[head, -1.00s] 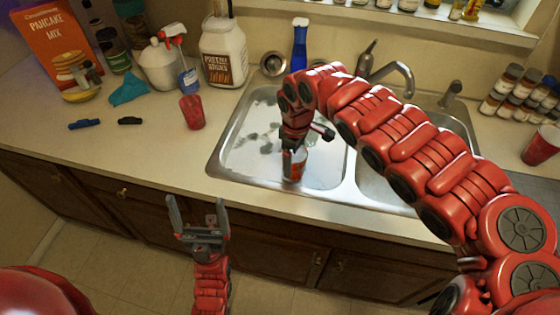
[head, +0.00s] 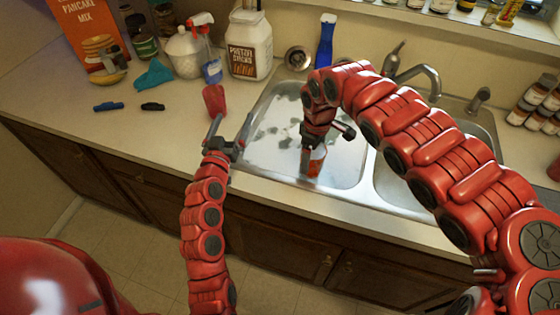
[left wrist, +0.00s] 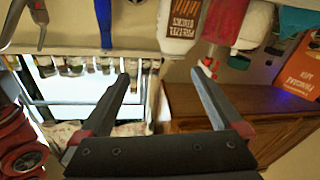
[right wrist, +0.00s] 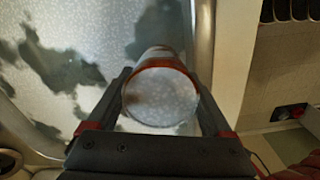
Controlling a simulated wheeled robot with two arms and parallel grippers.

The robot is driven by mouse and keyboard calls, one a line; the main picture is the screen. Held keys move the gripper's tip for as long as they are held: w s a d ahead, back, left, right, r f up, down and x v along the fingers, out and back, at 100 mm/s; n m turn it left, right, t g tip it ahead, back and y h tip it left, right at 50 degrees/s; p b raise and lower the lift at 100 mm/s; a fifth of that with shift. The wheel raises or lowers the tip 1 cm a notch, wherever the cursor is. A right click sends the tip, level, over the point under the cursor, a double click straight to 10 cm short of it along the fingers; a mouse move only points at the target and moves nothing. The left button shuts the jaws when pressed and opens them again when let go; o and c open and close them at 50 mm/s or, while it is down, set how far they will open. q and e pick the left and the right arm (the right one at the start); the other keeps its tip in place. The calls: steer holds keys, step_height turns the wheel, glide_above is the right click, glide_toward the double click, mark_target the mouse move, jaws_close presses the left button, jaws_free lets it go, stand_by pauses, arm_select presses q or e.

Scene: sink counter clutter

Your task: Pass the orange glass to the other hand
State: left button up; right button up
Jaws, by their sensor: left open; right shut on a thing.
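The orange glass (head: 317,161) is held over the left sink basin, close to its front edge. My right gripper (head: 311,150) is shut on it. In the right wrist view the glass (right wrist: 160,95) sits between the two fingers (right wrist: 161,78), its round end facing the camera. My left gripper (head: 232,126) is open and empty above the counter's front edge, left of the right gripper and apart from the glass. In the left wrist view its fingers (left wrist: 161,76) are spread with nothing between them, and the orange glass is not visible there.
A red cup (head: 214,100) stands on the counter just behind my left gripper. A pretzel jar (head: 247,50), spray bottle (head: 209,62) and blue bottle (head: 325,42) stand farther back. The faucet (head: 422,75) is behind the sink. The front-left counter is mostly clear.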

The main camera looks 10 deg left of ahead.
arm_select(q)
steer(key=s+d+m+g+h, duration=0.2)
steer(key=d+m+g+h, duration=0.3)
steer(key=d, duration=0.3)
steer(key=m+g+h, duration=0.4)
steer(key=m+g, duration=0.1)
steer(key=m, duration=0.1)
glide_toward(322, 152)
steer(key=shift+t, duration=0.3)
steer(key=x, duration=0.7)
steer(key=shift+f, duration=0.25)
steer(key=shift+s+a, duration=0.1)
steer(key=c, duration=1.3)
steer(key=shift+c, duration=1)
arm_select(e)
steer(key=o, duration=1.3)
